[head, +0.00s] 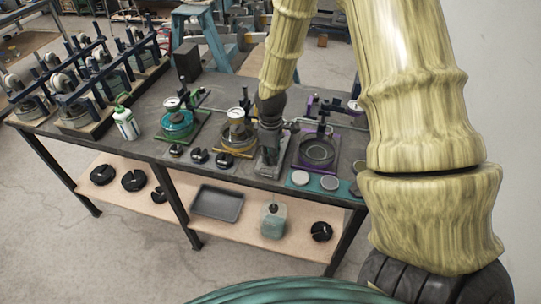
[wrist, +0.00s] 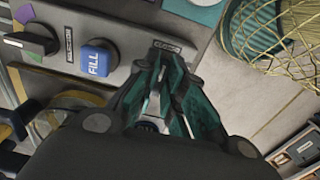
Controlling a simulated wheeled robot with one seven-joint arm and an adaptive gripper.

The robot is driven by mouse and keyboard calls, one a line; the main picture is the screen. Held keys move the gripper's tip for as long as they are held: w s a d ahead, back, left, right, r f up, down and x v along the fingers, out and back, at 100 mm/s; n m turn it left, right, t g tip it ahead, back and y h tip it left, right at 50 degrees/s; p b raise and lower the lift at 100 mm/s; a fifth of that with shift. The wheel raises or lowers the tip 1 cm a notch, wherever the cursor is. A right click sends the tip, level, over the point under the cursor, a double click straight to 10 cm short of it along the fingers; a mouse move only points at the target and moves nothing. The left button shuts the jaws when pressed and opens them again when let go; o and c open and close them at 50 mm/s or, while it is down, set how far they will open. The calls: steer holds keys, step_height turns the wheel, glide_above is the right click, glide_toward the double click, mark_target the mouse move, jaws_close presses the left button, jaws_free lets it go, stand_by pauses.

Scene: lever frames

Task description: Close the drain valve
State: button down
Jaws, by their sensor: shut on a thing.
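My gripper (head: 268,140) reaches down over a small grey panel (head: 268,165) near the front of the bench. In the wrist view my gripper (wrist: 168,85) has its teal fingers close together with a light grey piece (wrist: 152,103) between them. I take this piece for the drain valve's handle, but the fingers hide most of it. A label reading CLOSE (wrist: 166,47) lies just beyond the fingertips. On the same panel, a blue FILL button (wrist: 97,58) and a black knob (wrist: 30,40) are left of the fingers. The handle's angle cannot be told.
On the bench (head: 145,145), a yellow-based frame (head: 238,135) stands left of my gripper and a purple frame (head: 318,150) right. Black slotted weights (head: 199,155) lie in front. A bottle (head: 125,122) stands further left. A lower shelf holds a grey tray (head: 217,204).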

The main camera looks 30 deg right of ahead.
steer(key=c, duration=1.5)
jaws_free()
steer(key=shift+r, duration=6)
steer(key=shift+f, duration=0.1)
